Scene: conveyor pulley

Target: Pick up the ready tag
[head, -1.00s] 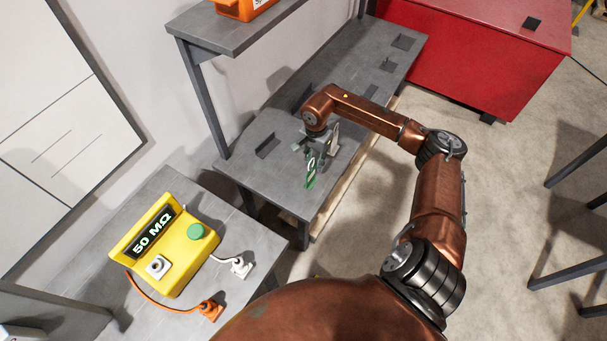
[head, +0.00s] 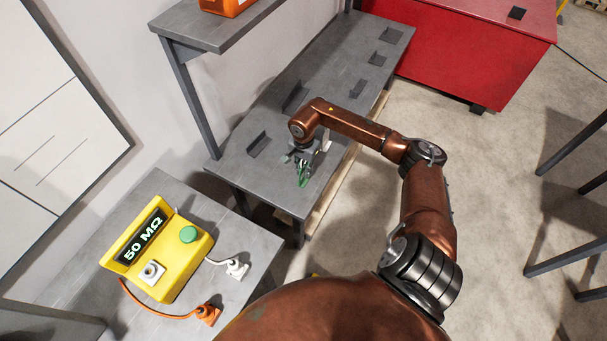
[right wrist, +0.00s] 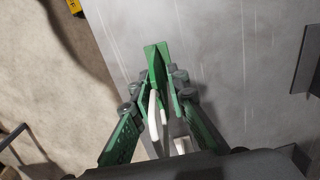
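The ready tag (right wrist: 157,60) looks like a bright green, thin folded piece in the right wrist view. It sits between the fingertips of my right gripper (right wrist: 160,86) and sticks out past them. The fingers have closed in on it from both sides. In the head view my right gripper (head: 304,162) points down over the front end of the long grey bench (head: 232,172), with the green tag (head: 303,179) at its tips. I cannot tell whether the tag touches the bench top. My left gripper is out of view.
Several dark brackets (head: 258,144) stand on the bench. A yellow tester (head: 175,262) reading 50 MΩ, with white and orange plugs, sits on a nearer grey table. A shelf post (head: 190,100) rises left of my arm.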

